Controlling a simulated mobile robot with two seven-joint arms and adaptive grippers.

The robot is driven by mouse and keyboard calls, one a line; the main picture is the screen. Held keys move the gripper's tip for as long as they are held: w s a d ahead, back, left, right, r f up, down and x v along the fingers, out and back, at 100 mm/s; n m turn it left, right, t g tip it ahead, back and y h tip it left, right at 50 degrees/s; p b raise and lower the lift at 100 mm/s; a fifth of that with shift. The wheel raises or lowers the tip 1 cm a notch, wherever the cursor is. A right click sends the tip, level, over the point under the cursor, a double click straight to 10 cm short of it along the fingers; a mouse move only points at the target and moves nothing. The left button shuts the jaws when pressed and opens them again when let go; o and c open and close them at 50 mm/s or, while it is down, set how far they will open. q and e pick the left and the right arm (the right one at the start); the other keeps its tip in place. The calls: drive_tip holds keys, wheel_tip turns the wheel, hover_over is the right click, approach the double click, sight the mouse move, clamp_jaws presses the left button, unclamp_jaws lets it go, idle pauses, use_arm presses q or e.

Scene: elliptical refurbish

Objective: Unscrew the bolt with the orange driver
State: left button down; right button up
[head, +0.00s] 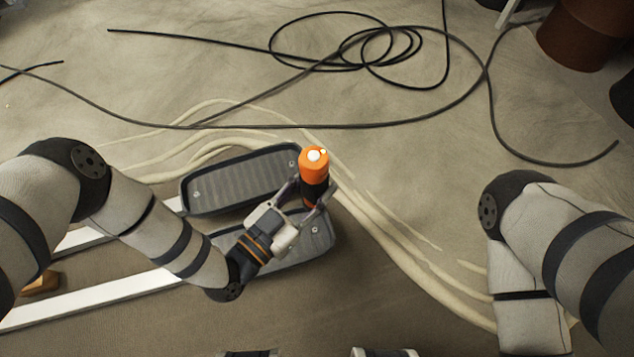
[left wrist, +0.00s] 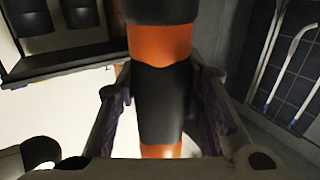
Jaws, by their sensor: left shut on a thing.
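The orange driver (head: 314,165) has an orange top and a black grip band. It stands roughly upright above the pedals in the head view. My left gripper (head: 306,197) is shut on its black grip. The left wrist view shows the driver's black band (left wrist: 160,95) between both fingers, with orange above and below. The driver's lower tip is hidden, so I cannot tell whether it touches a bolt. A small light bolt head (head: 197,193) shows on the far pedal (head: 235,182), and another (head: 317,257) on the near pedal (head: 290,255). My right gripper is outside the view.
White rails (head: 100,297) run from the pedals to the left. Black cable (head: 390,50) lies coiled on the floor at the back. Pale cords (head: 400,250) run beside the pedals. A brown container (head: 590,30) stands at the far right. The floor right of the pedals is mostly clear.

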sight(306, 207)
use_arm(q)
wheel_tip(306, 207, down, 7)
drive_tip(key=b, duration=0.5)
drive_tip(key=shift+b, duration=0.35)
drive_tip(key=shift+f+b, duration=0.4)
drive_tip(key=shift+f, duration=0.2)
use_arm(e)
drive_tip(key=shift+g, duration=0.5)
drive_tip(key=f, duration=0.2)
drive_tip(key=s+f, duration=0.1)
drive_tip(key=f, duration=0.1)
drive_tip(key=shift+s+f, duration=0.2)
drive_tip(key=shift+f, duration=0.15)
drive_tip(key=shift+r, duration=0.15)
use_arm(q)
drive_tip(key=shift+r+p, duration=0.1)
drive_tip(key=shift+p, duration=0.2)
drive_tip(key=shift+r+p, duration=1.35)
drive_tip(key=shift+r, duration=0.2)
wheel_tip(306, 207, up, 6)
drive_tip(key=p, duration=0.4)
drive_tip(key=shift+p, duration=0.35)
drive_tip(key=shift+f, duration=0.15)
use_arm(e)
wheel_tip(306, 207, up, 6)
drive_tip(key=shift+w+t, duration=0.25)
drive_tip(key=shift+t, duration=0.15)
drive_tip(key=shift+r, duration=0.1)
